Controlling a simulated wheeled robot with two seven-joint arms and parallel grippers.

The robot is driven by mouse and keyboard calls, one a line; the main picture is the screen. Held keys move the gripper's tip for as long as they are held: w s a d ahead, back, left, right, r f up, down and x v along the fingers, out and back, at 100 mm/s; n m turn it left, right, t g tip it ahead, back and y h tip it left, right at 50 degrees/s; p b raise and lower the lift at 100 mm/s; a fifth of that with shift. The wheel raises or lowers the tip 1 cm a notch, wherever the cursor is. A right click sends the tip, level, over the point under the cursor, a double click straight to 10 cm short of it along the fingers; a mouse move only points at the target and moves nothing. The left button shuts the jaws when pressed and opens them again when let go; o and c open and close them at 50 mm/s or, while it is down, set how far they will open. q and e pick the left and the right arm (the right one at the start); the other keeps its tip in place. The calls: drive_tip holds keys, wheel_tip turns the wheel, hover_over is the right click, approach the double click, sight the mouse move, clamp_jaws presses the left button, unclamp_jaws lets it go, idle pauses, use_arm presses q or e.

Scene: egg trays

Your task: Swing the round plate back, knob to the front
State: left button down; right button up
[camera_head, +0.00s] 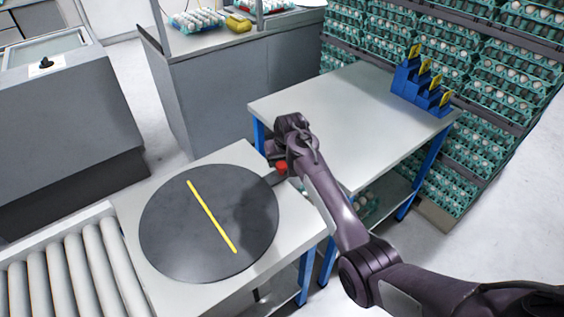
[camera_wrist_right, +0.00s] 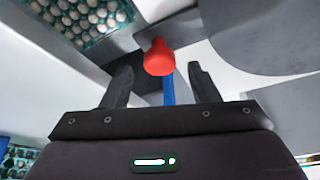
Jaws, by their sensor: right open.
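The round plate (camera_head: 170,228) is a dark grey disc with a yellow stripe (camera_head: 212,217) running across it from upper left to lower right. Its red knob (camera_head: 282,168) is on a short arm at the plate's right edge. My right gripper (camera_head: 275,161) is at the knob, partly hidden by its own wrist. In the right wrist view, the knob (camera_wrist_right: 160,57) shows between the two spread fingers, near their tips, with no finger visibly touching it. The plate (camera_wrist_right: 265,35) fills the upper right there. My left gripper is not in view.
A roller conveyor (camera_head: 70,272) adjoins the plate's table on the left. A white table (camera_head: 335,115) behind it holds blue stepped blocks (camera_head: 418,88) with yellow tags. Stacked egg trays (camera_head: 490,60) line the back right. A grey cabinet (camera_head: 65,115) stands at the left.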

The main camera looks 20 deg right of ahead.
drive_tip(key=shift+x, duration=1.05)
clamp_jaws()
